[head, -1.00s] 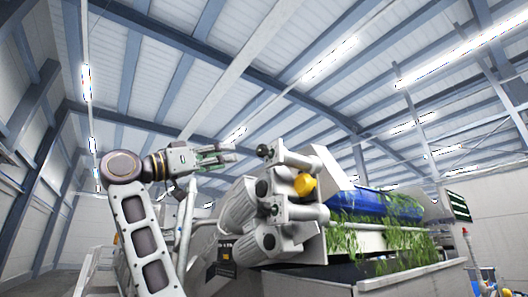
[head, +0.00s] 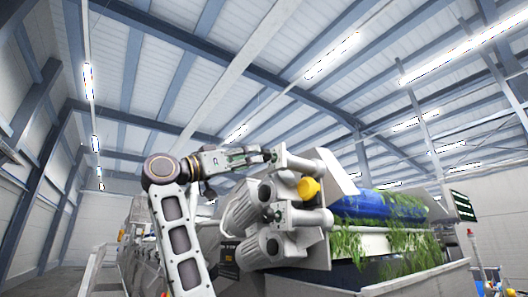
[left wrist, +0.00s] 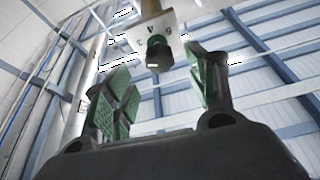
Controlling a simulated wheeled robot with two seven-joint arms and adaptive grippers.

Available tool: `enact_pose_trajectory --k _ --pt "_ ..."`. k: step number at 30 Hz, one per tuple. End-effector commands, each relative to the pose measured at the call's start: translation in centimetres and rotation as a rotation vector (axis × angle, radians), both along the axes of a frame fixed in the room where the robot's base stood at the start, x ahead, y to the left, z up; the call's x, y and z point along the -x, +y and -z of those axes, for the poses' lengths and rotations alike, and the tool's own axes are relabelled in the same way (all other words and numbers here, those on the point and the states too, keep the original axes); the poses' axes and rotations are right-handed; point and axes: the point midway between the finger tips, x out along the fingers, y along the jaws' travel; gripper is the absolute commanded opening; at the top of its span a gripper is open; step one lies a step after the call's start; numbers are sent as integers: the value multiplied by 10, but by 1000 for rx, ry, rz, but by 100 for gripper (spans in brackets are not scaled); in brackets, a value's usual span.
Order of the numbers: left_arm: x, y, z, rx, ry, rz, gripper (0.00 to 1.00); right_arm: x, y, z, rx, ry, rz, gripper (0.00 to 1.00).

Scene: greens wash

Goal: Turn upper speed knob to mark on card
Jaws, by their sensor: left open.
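My left gripper (head: 257,155) is open at the upper end of the machine's drive side. The upper speed knob (left wrist: 158,54) is dark, with a pale mark on its face. It sits on a light plate (left wrist: 143,34) with small marks. In the left wrist view the knob shows beyond and between the two green-padded fingers, with gaps on both sides. In the head view the fingertips mostly cover it. A lower knob (head: 270,213) sits below on a similar housing. A dark card (head: 229,260) with yellow writing hangs lower left; its writing is too small to read. My right gripper is not in view.
A yellow part (head: 308,188) sits between the two drive housings, right of my gripper. A blue drum (head: 365,205) with hanging greens lies farther right, above a grey bin (head: 385,287). Free air lies above and left of the gripper.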

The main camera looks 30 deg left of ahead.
Motion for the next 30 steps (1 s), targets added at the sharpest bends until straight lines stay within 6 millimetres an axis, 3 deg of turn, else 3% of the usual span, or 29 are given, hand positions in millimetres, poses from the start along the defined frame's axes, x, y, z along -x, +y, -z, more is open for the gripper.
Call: enact_pose_trajectory --k 15,30 --pt "-46 -21 -23 0 0 1 57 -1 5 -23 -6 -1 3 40" --pt "-54 -24 -24 0 -1 0 57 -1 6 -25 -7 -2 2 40"
